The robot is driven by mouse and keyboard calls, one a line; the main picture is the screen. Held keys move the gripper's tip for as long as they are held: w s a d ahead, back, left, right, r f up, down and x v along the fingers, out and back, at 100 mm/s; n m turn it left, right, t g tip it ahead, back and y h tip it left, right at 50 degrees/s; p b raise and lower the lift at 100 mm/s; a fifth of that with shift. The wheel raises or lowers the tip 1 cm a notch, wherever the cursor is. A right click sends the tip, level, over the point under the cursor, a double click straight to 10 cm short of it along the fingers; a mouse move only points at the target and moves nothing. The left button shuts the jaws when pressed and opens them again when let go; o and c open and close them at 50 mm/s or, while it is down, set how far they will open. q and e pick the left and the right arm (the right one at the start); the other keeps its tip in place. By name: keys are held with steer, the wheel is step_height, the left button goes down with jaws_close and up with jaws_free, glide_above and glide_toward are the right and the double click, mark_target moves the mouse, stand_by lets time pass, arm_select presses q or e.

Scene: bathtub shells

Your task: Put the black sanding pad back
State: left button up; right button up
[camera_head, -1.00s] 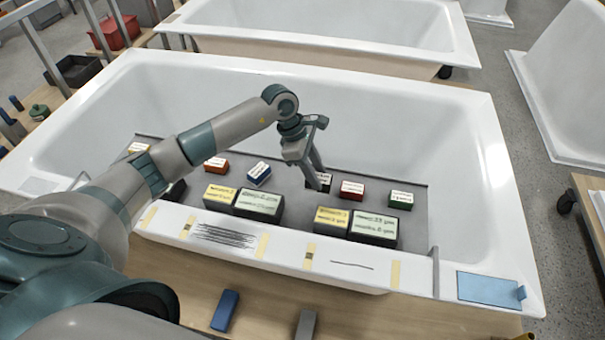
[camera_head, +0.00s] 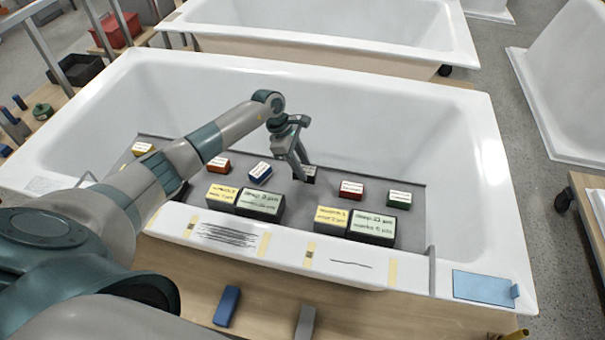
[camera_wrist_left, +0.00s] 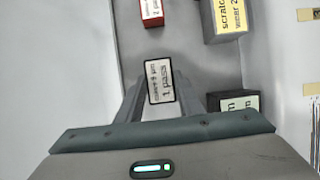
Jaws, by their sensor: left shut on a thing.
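The black sanding pad (camera_head: 310,174) has a white label reading "1 pass" and shows in full in the left wrist view (camera_wrist_left: 159,82). My left gripper (camera_head: 301,177) is shut on it, with one finger on each side; its fingers also show in the left wrist view (camera_wrist_left: 160,95). The pad is over the grey mat (camera_head: 330,190) in the white bathtub shell, left of a red block (camera_head: 351,190). Whether it touches the mat cannot be told. In the head view the fingers partly hide it. My right gripper is not in view.
The bathtub shell's near rim (camera_head: 330,262) carries tape strips.

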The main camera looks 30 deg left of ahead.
arm_select(q)
step_height(320, 180, down, 3)
steer(key=shift+f+p, duration=0.15)
steer(key=shift+p, duration=0.65)
steer(key=shift+f, duration=0.3)
steer(key=shift+f, duration=0.15)
steer(key=o, duration=1.1)
